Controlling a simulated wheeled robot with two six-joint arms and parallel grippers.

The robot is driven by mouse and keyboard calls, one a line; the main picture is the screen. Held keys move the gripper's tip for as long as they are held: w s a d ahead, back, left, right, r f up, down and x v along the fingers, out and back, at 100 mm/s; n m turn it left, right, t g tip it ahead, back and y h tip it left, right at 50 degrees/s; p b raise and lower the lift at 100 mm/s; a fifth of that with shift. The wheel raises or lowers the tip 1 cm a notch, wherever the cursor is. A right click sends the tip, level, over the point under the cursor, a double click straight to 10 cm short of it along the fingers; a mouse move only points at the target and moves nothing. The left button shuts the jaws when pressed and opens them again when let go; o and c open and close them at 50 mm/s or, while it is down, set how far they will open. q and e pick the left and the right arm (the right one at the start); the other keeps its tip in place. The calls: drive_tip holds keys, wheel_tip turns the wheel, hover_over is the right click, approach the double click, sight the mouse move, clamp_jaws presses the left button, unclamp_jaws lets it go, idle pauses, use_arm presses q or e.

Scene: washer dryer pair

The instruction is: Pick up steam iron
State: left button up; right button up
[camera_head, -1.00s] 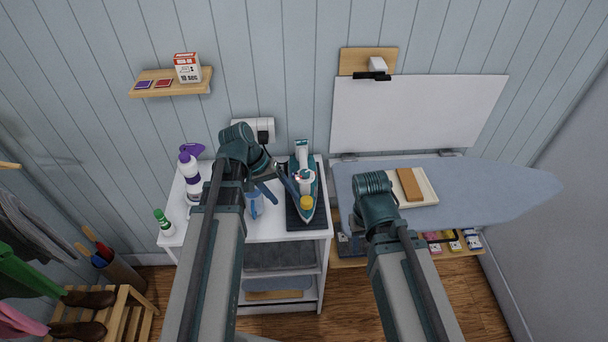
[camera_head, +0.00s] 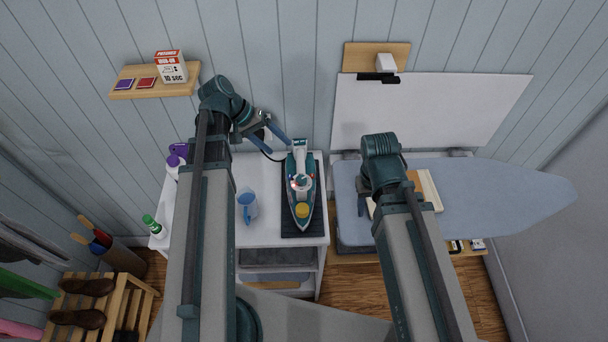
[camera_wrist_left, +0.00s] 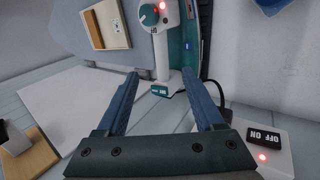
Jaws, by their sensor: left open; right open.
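The steam iron (camera_head: 302,205), teal and white with a yellow round part, lies on a dark mat (camera_head: 312,228) on the white cabinet top. My left gripper (camera_head: 283,146) is open and empty near the iron's wall-side end. In the left wrist view the iron (camera_wrist_left: 173,45) is upright in the picture beyond the open fingers (camera_wrist_left: 160,76), its near end between or just past the tips. I cannot tell whether they touch. My right gripper (camera_head: 364,198) is over the ironing board, mostly hidden by its wrist.
A white wall box with an on/off switch (camera_wrist_left: 262,145) is close beside my left gripper. The ironing board (camera_head: 500,190) extends right. A small shelf (camera_head: 155,82) with a box is on the wall.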

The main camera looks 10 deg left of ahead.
sight(298, 164)
use_arm(q)
drive_tip(key=b+x, duration=0.7)
drive_tip(key=x, duration=0.1)
drive_tip(key=shift+f, duration=0.25)
drive_tip(key=shift+d, duration=0.2)
use_arm(e)
wheel_tip(298, 164, down, 7)
use_arm(q)
drive_tip(key=b+x, duration=0.4)
drive_tip(key=shift+w+a+f, duration=0.1)
drive_tip(key=shift+a+f, duration=0.1)
drive_tip(key=shift+f, duration=0.2)
use_arm(e)
wheel_tip(298, 164, down, 4)
drive_tip(key=shift+f, duration=0.1)
use_arm(q)
drive_tip(key=shift+d+f+b, duration=0.3)
drive_tip(key=shift+d+b, duration=0.05)
drive_tip(key=shift+b, duration=0.05)
use_arm(e)
drive_tip(key=shift+f, duration=0.25)
use_arm(q)
drive_tip(key=shift+r, duration=0.1)
use_arm(e)
drive_tip(key=shift+r, duration=0.1)
use_arm(q)
clamp_jaws()
